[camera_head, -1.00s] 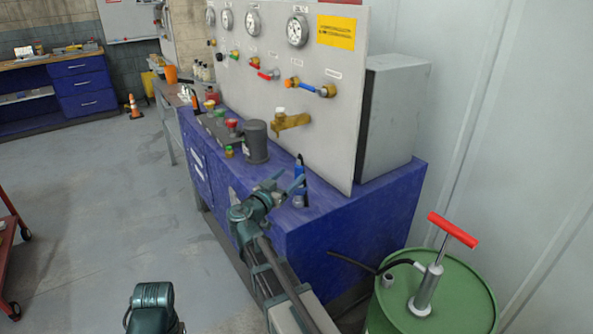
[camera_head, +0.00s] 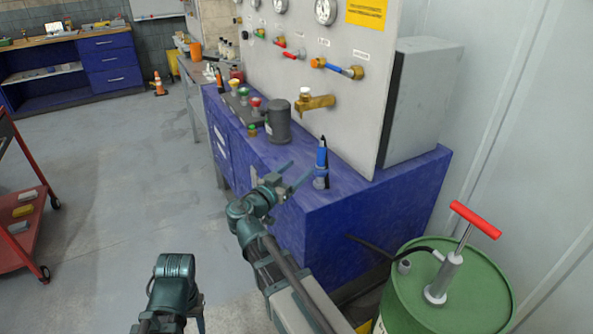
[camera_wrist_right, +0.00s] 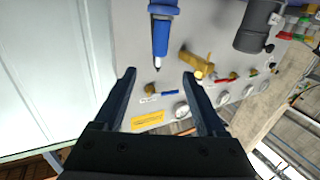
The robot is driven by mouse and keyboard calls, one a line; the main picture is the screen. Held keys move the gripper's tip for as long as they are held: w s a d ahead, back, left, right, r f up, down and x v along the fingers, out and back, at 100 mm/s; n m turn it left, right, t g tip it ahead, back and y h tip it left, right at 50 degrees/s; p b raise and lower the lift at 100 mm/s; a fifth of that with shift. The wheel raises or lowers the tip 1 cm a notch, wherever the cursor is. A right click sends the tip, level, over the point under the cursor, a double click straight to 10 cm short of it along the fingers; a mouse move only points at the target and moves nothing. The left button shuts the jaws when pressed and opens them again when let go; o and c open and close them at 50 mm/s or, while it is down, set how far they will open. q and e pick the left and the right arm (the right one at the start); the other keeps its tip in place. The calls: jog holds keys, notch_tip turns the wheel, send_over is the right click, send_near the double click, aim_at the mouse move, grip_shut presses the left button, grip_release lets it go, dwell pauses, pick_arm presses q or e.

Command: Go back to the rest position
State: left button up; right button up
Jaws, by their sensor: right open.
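My right gripper (camera_head: 299,170) is open and empty at the near edge of the blue bench, with its fingers pointing toward a blue tool. The blue tool (camera_head: 321,158) has a dark tip and stands upright in a small grey holder (camera_head: 321,183) on the bench. In the right wrist view the fingers of my right gripper (camera_wrist_right: 158,80) are spread wide, and the blue tool (camera_wrist_right: 161,30) shows just beyond the gap. Nothing is held between them. My left arm shows at the bottom of the head view; its jaws cannot be made out.
The blue bench (camera_head: 372,210) carries a grey gauge panel (camera_head: 365,110) with valves, and a dark cylinder (camera_head: 278,122). A green drum (camera_head: 470,285) with a red-handled pump (camera_head: 475,220) stands at right. A red cart (camera_head: 18,255) is at left. Open floor (camera_head: 110,190) lies between.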

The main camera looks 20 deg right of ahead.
dwell(0.7)
jog(key=s+a+f+n+g+y+p, duration=0.3)
jog(key=s+a+f+n+y, duration=0.1)
jog(key=a, duration=0.4)
jog(key=s+a+f+n+g+y+p, duration=0.3)
jog(key=s+a+f+n+y, duration=0.1)
jog(key=s+a, duration=0.4)
jog(key=s+a+f+n+g+y+p, duration=0.3)
jog(key=s+a+f+n+y, duration=0.1)
jog(key=s+a+n+y, duration=0.2)
jog(key=s+a+n, duration=0.1)
jog(key=s+a, duration=0.1)
jog(key=a, duration=0.1)
jog(key=shift+s+f+n, duration=0.2)
jog(key=shift+f+n, duration=0.1)
jog(key=shift+n, duration=0.1)
